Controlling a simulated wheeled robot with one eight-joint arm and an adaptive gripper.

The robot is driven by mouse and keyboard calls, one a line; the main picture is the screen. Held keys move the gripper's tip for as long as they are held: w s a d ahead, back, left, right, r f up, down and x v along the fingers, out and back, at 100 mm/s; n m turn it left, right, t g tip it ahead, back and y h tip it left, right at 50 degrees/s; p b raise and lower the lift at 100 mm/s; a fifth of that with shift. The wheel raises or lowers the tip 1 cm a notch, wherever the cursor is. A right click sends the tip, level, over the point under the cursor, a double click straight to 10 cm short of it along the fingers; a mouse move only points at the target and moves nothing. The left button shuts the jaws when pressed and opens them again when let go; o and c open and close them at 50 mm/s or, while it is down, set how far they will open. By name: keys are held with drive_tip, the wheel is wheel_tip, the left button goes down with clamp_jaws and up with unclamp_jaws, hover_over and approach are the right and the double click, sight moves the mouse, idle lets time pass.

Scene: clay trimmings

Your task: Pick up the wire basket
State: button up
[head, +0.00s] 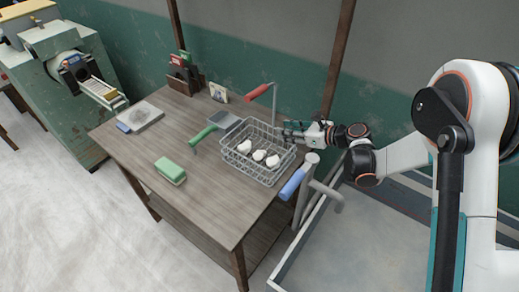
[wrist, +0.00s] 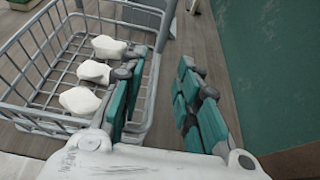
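The grey wire basket (head: 262,174) stands on the wooden table near its right edge, with white lumps (head: 259,155) inside. In the wrist view the basket (wrist: 28,28) fills the left side, with the white lumps (wrist: 80,101) on its mesh floor. My gripper (head: 292,132) is at the basket's back right side. In the wrist view my gripper (wrist: 160,64) is open, its teal-padded fingers apart. The left finger overlaps the basket's side and the right finger is outside it. The basket's right wall shows between them; contact cannot be told.
A green-handled scraper (head: 204,134) lies left of the basket, and a green block (head: 170,171) lies nearer the front. A red-handled tool (head: 262,91) rises behind the basket. A blue-handled bar (head: 293,184) is at the table's right edge. The table's front middle is clear.

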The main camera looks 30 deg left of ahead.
sight(277, 146)
drive_tip(key=b+x, duration=0.2)
drive_tip(key=x, duration=0.2)
drive_tip(key=shift+s+a+f, duration=0.15)
drive_tip(key=shift+s+f, duration=0.05)
drive_tip(key=shift+w+a+f, duration=0.1)
drive_tip(key=shift+a, duration=0.2)
clamp_jaws()
